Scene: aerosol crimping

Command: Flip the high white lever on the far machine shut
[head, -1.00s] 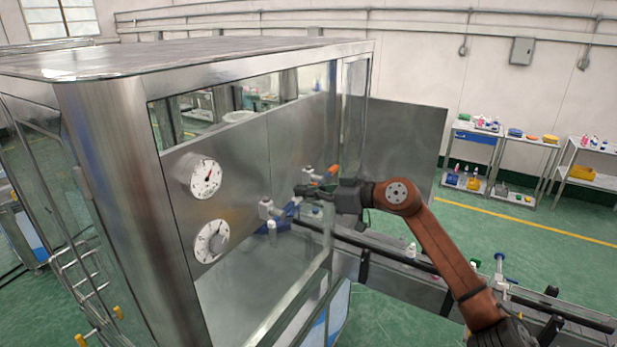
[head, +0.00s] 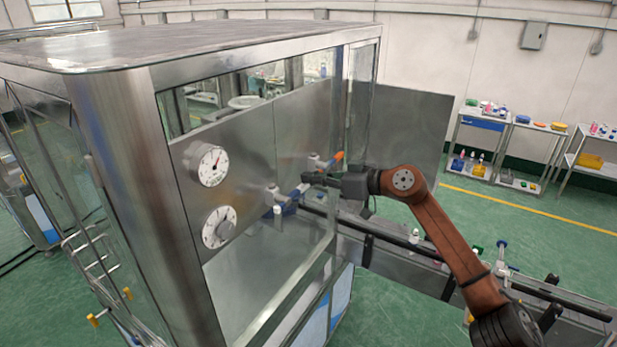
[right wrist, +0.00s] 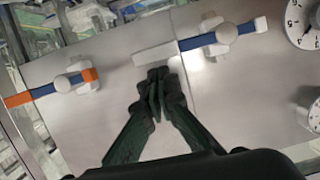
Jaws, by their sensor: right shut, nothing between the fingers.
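The white lever (right wrist: 232,34) sits on the metal panel in the right wrist view. It has a blue arm with a white cap at one end and a white bar at the other. In the head view its white hub (head: 270,195) is on the far panel. My right gripper (right wrist: 157,74) is shut and empty, with its tips at the lower edge of the white bar. I cannot tell if they touch. In the head view the right gripper (head: 307,178) reaches in beside the lever. A blue lever with orange ends (right wrist: 60,85) is to its left in the wrist view. My left gripper is out of view.
Two round dials, an upper one (head: 206,165) and a lower one (head: 219,228), are on the panel left of the levers. The cabinet's steel frame (head: 130,150) stands in front. A conveyor (head: 410,265) runs to the right, with shelves (head: 500,150) behind on the green floor.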

